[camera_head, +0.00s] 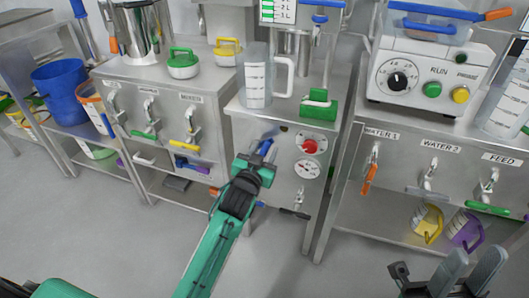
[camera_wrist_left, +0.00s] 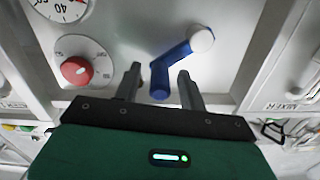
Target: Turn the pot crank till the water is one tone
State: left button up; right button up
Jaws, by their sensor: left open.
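The blue crank (camera_wrist_left: 172,66) shows in the left wrist view on the steel front panel of the middle cabinet, bent, with a pale round end at its upper right. In the head view only a bit of its blue (camera_head: 265,147) shows past my gripper. My left gripper (camera_wrist_left: 158,74) is open, and the crank's lower blue end lies between its fingers with gaps on both sides. In the head view my left gripper (camera_head: 257,160) is at the panel. A steel pot (camera_head: 294,45) stands on that cabinet; the water inside is not visible. My right gripper (camera_head: 468,268) is open and empty at the lower right.
A red knob (camera_head: 310,146) and a gauge (camera_head: 307,169) sit right of the crank. A clear jug (camera_head: 257,80) and a green-based tool (camera_head: 319,105) stand on top. A control box (camera_head: 425,75) is on the right bench. Open floor lies in front.

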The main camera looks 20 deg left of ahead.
pick_arm(q)
jog(key=shift+w, duration=0.25)
grip_shut()
